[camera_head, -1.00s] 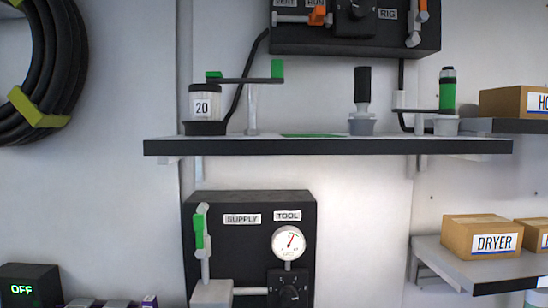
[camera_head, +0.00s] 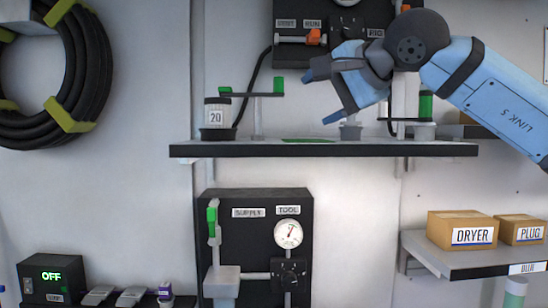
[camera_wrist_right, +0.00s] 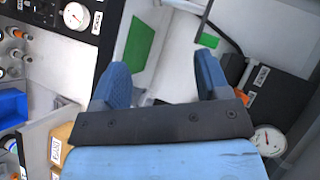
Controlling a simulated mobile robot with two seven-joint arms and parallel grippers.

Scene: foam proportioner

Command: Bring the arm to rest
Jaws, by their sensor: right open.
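My right arm (camera_head: 495,90) is blue and grey and comes in from the right. My right gripper (camera_head: 318,97) is open, its fingers pointing left above the shelf (camera_head: 260,150). No object shows between the jaws in the wrist view (camera_wrist_right: 163,65), where a green patch (camera_wrist_right: 139,42) on a pale surface lies beyond the fingers. The gripper covers the spot above a grey holder (camera_head: 350,133), so whatever stands there is hidden. My left gripper is not in view.
A cup labelled 20 (camera_head: 216,116), a green-ended crank (camera_head: 252,94) and a green cylinder (camera_head: 425,106) stand on the shelf. The rig panel (camera_head: 290,50) is behind the arm. The supply panel (camera_head: 258,235) hangs below. A DRYER box (camera_head: 462,230) sits lower right.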

